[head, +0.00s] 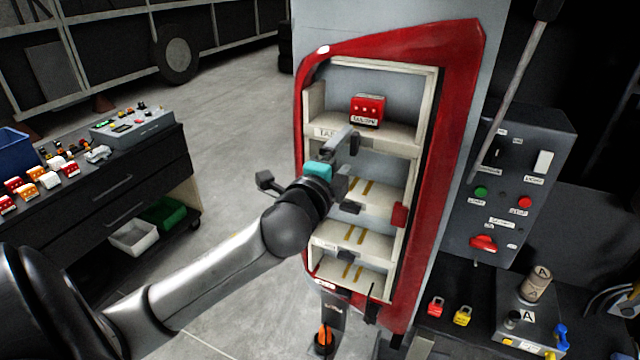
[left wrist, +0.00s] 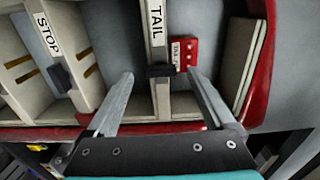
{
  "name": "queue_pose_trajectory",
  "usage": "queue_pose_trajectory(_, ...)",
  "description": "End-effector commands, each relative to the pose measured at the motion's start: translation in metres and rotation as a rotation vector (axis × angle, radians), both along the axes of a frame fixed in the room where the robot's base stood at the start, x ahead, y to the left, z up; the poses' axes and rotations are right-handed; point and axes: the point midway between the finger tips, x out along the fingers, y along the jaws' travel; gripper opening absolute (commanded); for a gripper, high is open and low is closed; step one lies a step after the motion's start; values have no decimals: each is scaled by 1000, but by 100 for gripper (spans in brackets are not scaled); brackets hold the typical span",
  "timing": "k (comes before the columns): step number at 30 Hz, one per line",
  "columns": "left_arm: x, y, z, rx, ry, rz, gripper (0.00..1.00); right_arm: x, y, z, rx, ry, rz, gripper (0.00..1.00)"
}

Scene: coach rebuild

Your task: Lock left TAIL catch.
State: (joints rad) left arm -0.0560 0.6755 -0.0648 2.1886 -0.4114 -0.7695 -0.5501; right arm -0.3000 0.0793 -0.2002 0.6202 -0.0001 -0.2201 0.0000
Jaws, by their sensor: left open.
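The rear lamp housing has a red frame (head: 455,90) and cream shelves. The TAIL label (left wrist: 155,22) is on a shelf edge, with a small black catch (left wrist: 160,71) at that edge. A red module (head: 368,110) sits in the top compartment, above the TAIL shelf; it also shows beside the catch in the left wrist view (left wrist: 186,52). My left gripper (head: 350,163) is open in front of the housing. In the left wrist view its fingers (left wrist: 161,76) stand either side of the black catch, with visible gaps; contact cannot be told. My right gripper is not in view.
A STOP shelf (left wrist: 46,36) with its own black catch lies below, and another shelf is lower still. A control panel (head: 510,190) stands at the right above padlocks. A drawer cart (head: 110,180) with several modules is at the left. The floor between is clear.

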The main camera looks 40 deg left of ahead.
Motion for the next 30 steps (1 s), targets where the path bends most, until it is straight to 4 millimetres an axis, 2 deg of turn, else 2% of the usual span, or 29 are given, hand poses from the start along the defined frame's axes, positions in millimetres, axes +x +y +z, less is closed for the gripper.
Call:
queue_pose_trajectory(14,-75,-18,-2,-1,3,-1,88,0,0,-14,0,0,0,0)
queue_pose_trajectory(24,-108,-25,2,-6,4,3,88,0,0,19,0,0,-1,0)
queue_pose_trajectory(30,-121,-29,1,-2,2,2,88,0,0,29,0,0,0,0)
